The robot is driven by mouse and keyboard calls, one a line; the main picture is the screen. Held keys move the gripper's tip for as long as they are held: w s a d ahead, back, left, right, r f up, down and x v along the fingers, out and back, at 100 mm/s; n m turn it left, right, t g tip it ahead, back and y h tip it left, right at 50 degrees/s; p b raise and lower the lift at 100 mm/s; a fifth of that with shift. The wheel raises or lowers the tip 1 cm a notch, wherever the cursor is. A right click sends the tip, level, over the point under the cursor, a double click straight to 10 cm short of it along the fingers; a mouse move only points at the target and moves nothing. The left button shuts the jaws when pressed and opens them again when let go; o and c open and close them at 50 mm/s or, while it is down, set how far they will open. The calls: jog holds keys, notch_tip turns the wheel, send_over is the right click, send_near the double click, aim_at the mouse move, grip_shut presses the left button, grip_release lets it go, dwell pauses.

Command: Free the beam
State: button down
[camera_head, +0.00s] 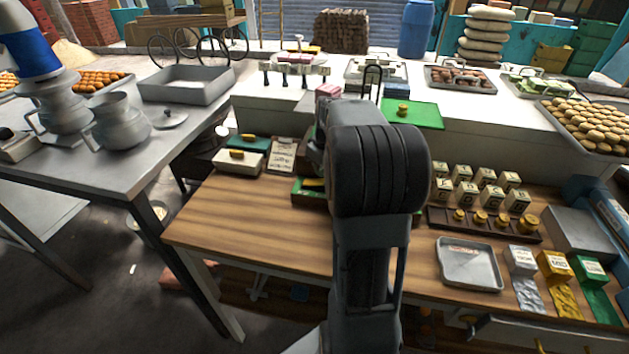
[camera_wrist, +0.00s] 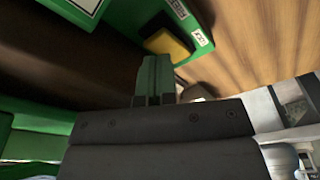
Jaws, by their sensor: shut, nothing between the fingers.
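I cannot make out the beam for certain in either view. My gripper (camera_wrist: 155,62) shows in the wrist view with its narrow greenish fingers shut together and nothing seen between them. In the head view my own arm hides the gripper. A green box (camera_wrist: 203,37) with white labels and a yellow block (camera_wrist: 168,44) is just beyond the fingertips in the wrist view. I cannot tell whether they touch it. In the head view a green tray (camera_head: 301,198) with something yellow in it is partly hidden behind my arm.
The wooden table (camera_head: 245,225) has bare room at its front left. A green mat (camera_head: 425,115) lies on the white counter behind. A metal table (camera_head: 110,175) stands left.

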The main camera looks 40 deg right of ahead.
aim_at(321, 181)
jog(key=shift+f+b, duration=1.05)
jog(key=shift+f, duration=0.4)
dwell(1.0)
jog(key=shift+r, duration=0.1)
jog(key=shift+r+p, duration=2.85)
jog(key=shift+r, duration=0.65)
